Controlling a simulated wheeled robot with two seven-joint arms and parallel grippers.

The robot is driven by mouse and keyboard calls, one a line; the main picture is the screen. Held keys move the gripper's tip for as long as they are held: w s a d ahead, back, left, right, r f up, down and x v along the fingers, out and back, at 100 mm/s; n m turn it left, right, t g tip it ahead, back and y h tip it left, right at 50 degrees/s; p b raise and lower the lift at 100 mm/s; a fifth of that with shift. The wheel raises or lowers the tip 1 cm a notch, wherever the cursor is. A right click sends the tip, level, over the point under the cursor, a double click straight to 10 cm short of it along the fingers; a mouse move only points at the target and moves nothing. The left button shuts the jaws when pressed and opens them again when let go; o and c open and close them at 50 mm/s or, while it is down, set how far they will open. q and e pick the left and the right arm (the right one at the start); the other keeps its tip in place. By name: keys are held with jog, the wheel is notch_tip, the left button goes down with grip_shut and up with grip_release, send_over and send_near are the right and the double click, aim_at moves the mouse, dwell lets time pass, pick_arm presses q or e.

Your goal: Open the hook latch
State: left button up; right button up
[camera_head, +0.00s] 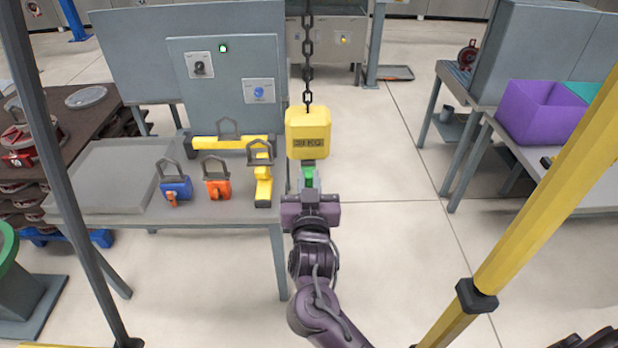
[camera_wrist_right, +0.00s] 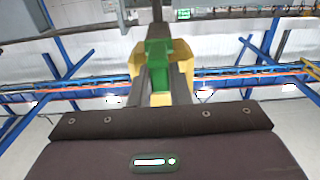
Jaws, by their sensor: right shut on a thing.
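A yellow block (camera_head: 308,132) with a weight marking hangs on a dark chain (camera_head: 307,60). A small green part (camera_head: 308,175), apparently the hook latch, shows just below the block. It also shows in the right wrist view (camera_wrist_right: 158,52), with yellow surfaces on both sides. My right gripper (camera_head: 309,185) points up from below the block and is shut on the green part, whose sides its grey fingers (camera_wrist_right: 157,82) touch. The hook's shape is largely hidden, so I cannot tell the latch's angle. My left gripper is not in view.
A grey table (camera_head: 120,213) at left holds a blue block (camera_head: 178,188), an orange block (camera_head: 217,189) and yellow pieces with handles. A control panel (camera_head: 228,85) stands behind. A purple bin (camera_head: 541,112) is at right. A yellow post (camera_head: 540,215) crosses the right foreground.

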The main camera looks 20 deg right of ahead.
jog(key=shift+r, duration=0.25)
jog(key=shift+w+d+r+g, duration=0.1)
jog(key=shift+w+r+g, duration=0.3)
jog(key=shift+r+g, duration=0.2)
jog(key=o, duration=0.8)
jog(key=shift+f, duration=0.1)
jog(key=shift+o, duration=0.2)
jog(key=shift+s+f, duration=0.1)
jog(key=v, duration=0.9)
